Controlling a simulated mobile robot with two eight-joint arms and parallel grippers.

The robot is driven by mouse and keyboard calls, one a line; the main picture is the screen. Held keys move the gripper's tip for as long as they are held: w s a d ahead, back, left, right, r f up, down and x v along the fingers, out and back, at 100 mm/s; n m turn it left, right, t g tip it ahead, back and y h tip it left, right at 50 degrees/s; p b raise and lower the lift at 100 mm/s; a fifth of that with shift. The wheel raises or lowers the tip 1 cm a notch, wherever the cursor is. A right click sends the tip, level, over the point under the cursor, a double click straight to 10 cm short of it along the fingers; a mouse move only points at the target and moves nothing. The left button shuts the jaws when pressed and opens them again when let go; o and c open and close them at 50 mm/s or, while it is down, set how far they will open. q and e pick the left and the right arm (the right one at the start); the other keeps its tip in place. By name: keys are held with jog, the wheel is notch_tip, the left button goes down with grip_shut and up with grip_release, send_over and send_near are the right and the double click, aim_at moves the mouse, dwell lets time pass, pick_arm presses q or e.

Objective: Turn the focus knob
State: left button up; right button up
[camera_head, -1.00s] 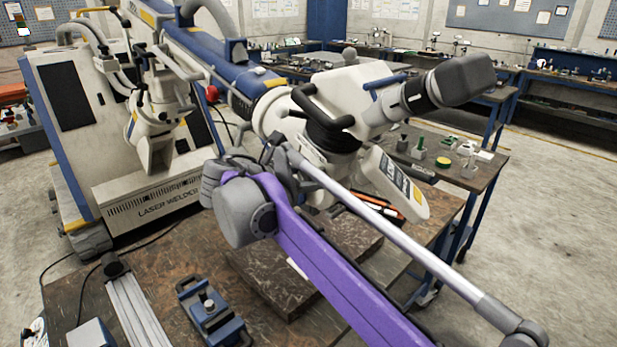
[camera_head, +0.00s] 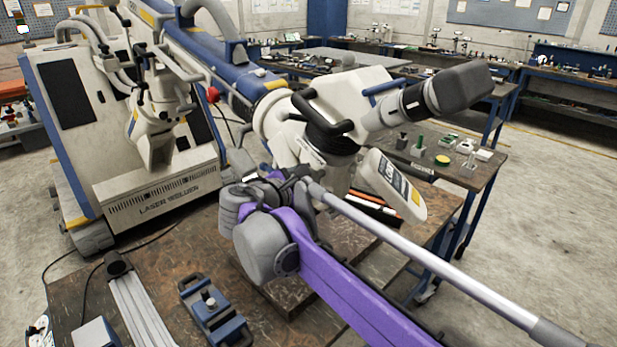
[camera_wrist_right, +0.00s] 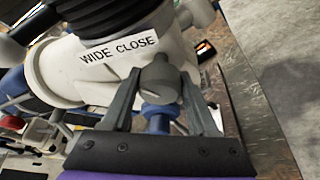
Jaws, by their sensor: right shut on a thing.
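The white microscope head (camera_head: 345,100) with its dark eyepiece (camera_head: 462,86) hangs on a jointed arm over the brown table. In the right wrist view a grey, rounded focus knob (camera_wrist_right: 160,80) sits below a white housing with a "WIDE CLOSE" label (camera_wrist_right: 118,47). My right gripper (camera_wrist_right: 160,88) has one finger on each side of this knob and is shut on it. In the head view the right gripper (camera_head: 268,178) is at the underside of the microscope head, and my purple arm hides the knob there. My left gripper is not in view.
The brown table (camera_head: 165,275) carries a blue clamp fixture (camera_head: 212,312) and a grey rail (camera_head: 138,305). A dark stone slab (camera_head: 290,295) lies under my arm. A white laser welder cabinet (camera_head: 130,160) stands at left. Floor is clear at right.

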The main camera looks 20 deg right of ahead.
jog(key=shift+m, duration=0.3)
dwell(0.4)
jog(key=o, duration=1.4)
jog(key=shift+c, duration=0.2)
jog(key=shift+a, duration=0.1)
jog(key=v, duration=1)
jog(key=shift+s+b, duration=0.3)
jog(key=shift+s, duration=0.1)
jog(key=shift+a, duration=0.15)
